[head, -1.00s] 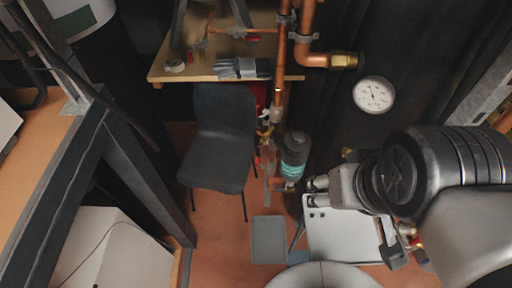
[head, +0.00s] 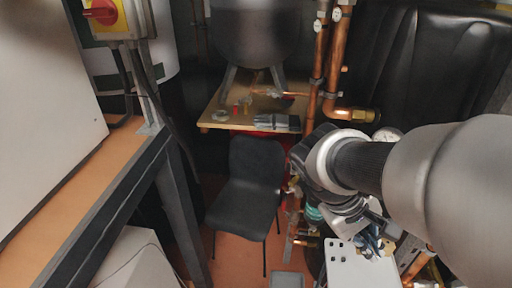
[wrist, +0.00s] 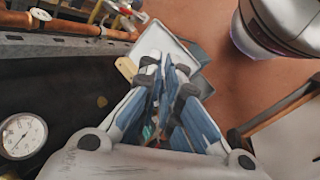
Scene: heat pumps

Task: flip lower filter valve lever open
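My gripper (head: 370,240) is at the lower right in the head view, in front of a white panel. In the wrist view its two fingers (wrist: 170,75) point up the picture with a narrow gap between them, and I see nothing clearly held. The dark cylinder with a teal band (head: 314,213), which looks like the filter, is partly covered by my arm. Copper and brass fittings (head: 306,243) show below it. Small valve parts (head: 293,190) stand up the pipe to its left. I cannot make out the lower valve lever or its position.
A dark chair (head: 245,190) stands left of the pipes, below a wooden shelf (head: 215,118). A white panel (head: 348,268) lies near my gripper. A pressure gauge (wrist: 22,135) is at left in the wrist view. A steel frame (head: 175,170) stands at left.

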